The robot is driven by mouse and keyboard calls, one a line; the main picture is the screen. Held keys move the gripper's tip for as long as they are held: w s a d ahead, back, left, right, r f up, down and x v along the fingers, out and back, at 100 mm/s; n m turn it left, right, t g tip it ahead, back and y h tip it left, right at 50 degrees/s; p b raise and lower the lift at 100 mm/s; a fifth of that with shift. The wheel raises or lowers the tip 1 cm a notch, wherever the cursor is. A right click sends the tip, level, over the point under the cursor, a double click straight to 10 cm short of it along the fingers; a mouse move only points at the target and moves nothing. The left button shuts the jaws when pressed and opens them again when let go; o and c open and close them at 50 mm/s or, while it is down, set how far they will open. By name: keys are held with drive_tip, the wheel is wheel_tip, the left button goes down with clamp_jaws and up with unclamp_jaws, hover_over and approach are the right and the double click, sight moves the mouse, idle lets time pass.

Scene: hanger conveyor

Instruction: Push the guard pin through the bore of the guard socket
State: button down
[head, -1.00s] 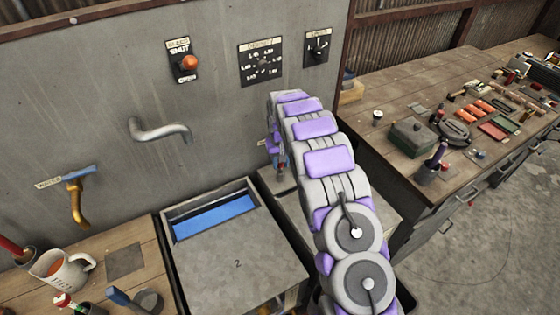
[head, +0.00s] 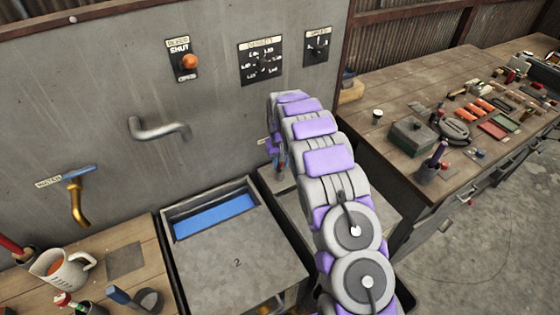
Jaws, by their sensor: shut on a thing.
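My arm arches from the lower right up to the grey panel. My gripper (head: 275,151) hangs at its far end, mostly hidden behind the purple and grey arm links. It is shut on a small slim thing (head: 283,166), likely the guard pin, of which only a little reddish and dark part shows. Below it is a dark flat piece (head: 285,181) on a grey box top; I cannot tell whether it is part of the guard socket. The socket's bore is not visible, and I cannot tell how the pin stands to it.
A bent grey pipe handle (head: 160,129) and a water tap (head: 76,195) stick out from the panel. A cluttered workbench (head: 380,160) lies to the right.

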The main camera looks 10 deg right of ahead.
drive_tip(key=shift+f, duration=0.85)
idle(0.4)
drive_tip(key=c, duration=1.1)
unclamp_jaws()
drive_tip(key=shift+o, duration=0.2)
drive_tip(key=o, duration=0.6)
drive_tip(key=shift+c, duration=0.2)
wheel_tip(320, 180, up, 17)
drive_tip(key=p, duration=0.1)
drive_tip(key=shift+s+r+p, duration=0.15)
drive_tip(key=shift+s+p, duration=0.1)
drive_tip(key=shift+p, duration=0.1)
